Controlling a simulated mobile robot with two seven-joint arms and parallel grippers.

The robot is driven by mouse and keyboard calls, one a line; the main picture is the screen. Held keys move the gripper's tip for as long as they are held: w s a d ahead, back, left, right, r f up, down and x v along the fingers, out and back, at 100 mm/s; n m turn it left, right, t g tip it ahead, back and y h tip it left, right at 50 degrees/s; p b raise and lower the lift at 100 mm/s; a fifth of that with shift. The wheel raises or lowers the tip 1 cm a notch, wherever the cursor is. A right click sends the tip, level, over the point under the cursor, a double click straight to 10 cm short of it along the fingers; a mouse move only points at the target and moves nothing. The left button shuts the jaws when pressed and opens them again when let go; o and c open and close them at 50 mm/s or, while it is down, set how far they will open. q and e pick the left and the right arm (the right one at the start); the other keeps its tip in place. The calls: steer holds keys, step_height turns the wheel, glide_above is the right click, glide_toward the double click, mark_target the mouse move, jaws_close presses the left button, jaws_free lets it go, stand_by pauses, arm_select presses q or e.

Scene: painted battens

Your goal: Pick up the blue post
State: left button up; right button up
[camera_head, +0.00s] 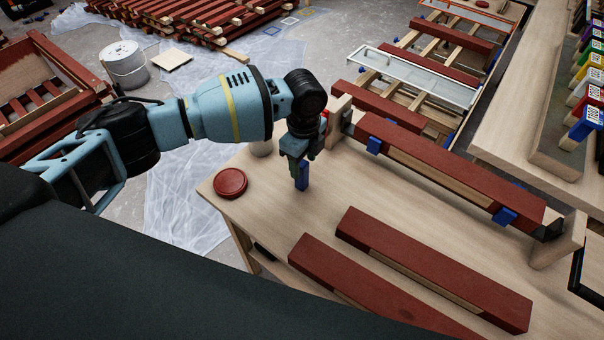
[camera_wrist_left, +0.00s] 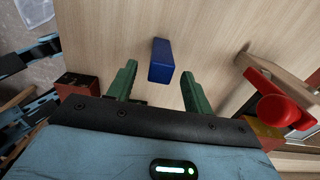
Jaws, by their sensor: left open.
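The blue post (camera_head: 302,176) stands upright on the wooden table at its far left part. It also shows in the left wrist view (camera_wrist_left: 161,62), ahead of and between the two green fingers. My left gripper (camera_head: 297,160) is just above the post, pointing down, with its fingers apart in the left wrist view (camera_wrist_left: 156,90). Nothing is between the fingertips that I can see being gripped. In the head view the fingers partly hide the post's top. My right gripper is not in view.
A red round lid (camera_head: 230,183) lies left of the post. A red batten (camera_head: 430,165) with blue clamps runs along a wooden fixture to the right. Two red battens (camera_head: 430,268) lie in front. The table between is clear.

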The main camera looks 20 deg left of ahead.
arm_select(q)
steer(key=f, duration=0.5)
steer(key=shift+w+a, duration=0.1)
steer(key=shift+a, duration=0.15)
steer(key=c, duration=1.1)
steer(key=shift+r, duration=0.15)
step_height(320, 180, up, 10)
steer(key=shift+f, duration=0.1)
